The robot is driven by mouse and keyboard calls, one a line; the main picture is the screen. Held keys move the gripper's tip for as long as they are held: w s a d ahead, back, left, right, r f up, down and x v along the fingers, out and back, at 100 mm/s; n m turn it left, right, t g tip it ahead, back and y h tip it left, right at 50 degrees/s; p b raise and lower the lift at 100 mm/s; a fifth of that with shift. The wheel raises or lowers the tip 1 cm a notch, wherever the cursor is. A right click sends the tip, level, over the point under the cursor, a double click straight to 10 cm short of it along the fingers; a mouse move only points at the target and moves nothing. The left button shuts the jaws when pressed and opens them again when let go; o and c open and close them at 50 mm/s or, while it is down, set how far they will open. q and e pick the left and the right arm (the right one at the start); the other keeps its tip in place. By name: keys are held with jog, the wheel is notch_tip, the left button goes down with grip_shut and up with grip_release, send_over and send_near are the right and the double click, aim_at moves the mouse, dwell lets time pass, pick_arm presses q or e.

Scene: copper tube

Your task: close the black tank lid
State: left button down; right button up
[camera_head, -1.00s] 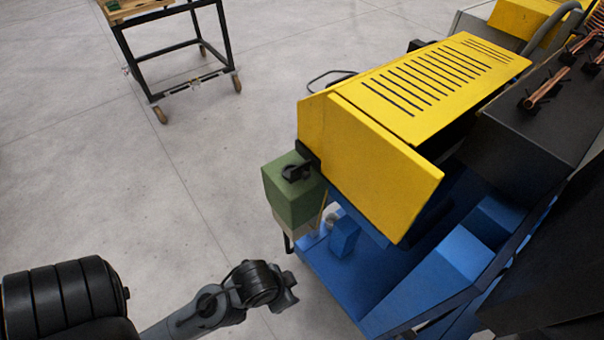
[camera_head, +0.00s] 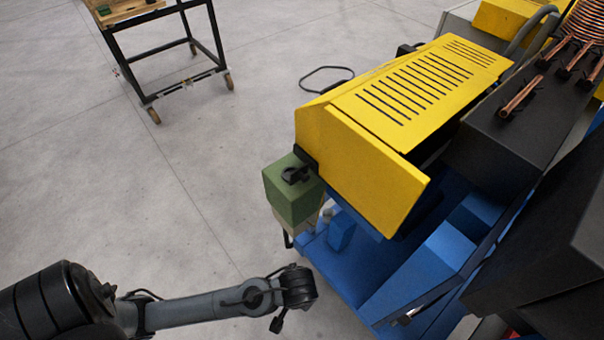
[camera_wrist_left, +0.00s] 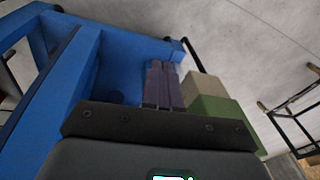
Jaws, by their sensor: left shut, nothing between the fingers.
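A green tank (camera_head: 292,190) stands at the left corner of the yellow-and-blue machine. A small black lid-like fitting (camera_head: 297,174) sits on its top; I cannot tell how far open it is. My left arm reaches in from the lower left, its wrist below and in front of the tank; the gripper is not clear in the head view. In the left wrist view, my left gripper (camera_wrist_left: 163,66) has its fingers together and empty, in front of the blue frame. The green tank (camera_wrist_left: 222,114) is to their right, apart from them; its black fitting is not visible there. My right gripper is not in view.
The yellow slotted cover (camera_head: 375,165) and blue machine frame (camera_head: 345,265) lie right of the tank. A black block (camera_head: 515,130) with copper tubes (camera_head: 520,97) is farther right. A wheeled cart (camera_head: 150,62) stands at the back left. The floor (camera_head: 130,190) between is clear.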

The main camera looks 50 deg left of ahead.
pick_arm(q)
jog(key=w+a+r+t+y+p, duration=0.2)
jog(key=w+a+r+p, duration=0.2)
jog(key=w+r, duration=0.5)
jog(key=w+a+r+t+y+p, duration=0.2)
jog(key=w+a+r+p, duration=0.15)
jog(key=w+r, duration=0.55)
jog(key=w+a+f, duration=0.2)
jog(key=a+f, duration=0.2)
jog(key=a, duration=0.4)
jog(key=shift+f+m, duration=0.3)
jog(key=shift+f, duration=0.1)
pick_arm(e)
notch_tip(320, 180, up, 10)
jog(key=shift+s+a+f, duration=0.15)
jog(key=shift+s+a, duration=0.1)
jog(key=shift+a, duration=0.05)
